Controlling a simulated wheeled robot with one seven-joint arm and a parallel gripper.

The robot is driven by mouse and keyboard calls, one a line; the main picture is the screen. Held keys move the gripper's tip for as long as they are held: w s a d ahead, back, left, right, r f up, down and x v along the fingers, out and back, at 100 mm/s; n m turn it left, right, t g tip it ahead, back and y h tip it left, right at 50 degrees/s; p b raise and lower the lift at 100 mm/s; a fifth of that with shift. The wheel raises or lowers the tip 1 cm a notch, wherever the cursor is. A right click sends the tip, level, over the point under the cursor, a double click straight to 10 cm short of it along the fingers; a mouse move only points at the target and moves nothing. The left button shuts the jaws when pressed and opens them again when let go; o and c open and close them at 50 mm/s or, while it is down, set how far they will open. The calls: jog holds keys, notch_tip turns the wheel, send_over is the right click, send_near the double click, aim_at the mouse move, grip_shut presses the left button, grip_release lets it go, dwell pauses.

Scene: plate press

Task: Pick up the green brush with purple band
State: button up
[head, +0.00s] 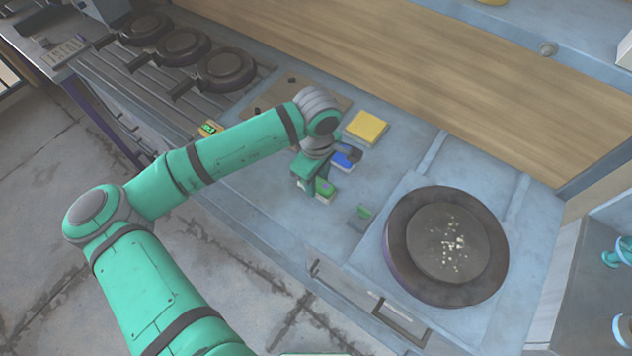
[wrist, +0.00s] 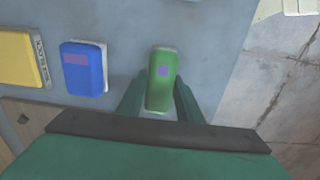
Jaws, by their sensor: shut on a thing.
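The green brush with a purple mark (wrist: 161,82) stands out between the two fingers of my gripper (wrist: 160,98) in the wrist view. My gripper is shut on it, with one finger on each side. In the head view the green brush (head: 325,188) shows beside my gripper (head: 316,188), low over the blue-grey counter. I cannot tell whether it touches the counter. My gripper hides part of it there.
A blue block with a purple band (wrist: 83,68) lies left of the brush in the wrist view, with a yellow block (wrist: 20,58) beyond it. In the head view a small green-topped block (head: 362,214) and a round press plate (head: 447,246) are to the right.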

aim_at(317, 180)
jog(key=shift+r, duration=0.35)
notch_tip(317, 180, up, 2)
jog(key=shift+r, duration=0.2)
jog(key=s+a+r, duration=0.3)
jog(key=s+r, duration=0.7)
jog(key=s, duration=0.3)
jog(key=shift+s, duration=0.35)
jog(key=shift+a, duration=0.1)
jog(key=shift+o, duration=1.1)
jog(key=shift+c, duration=0.5)
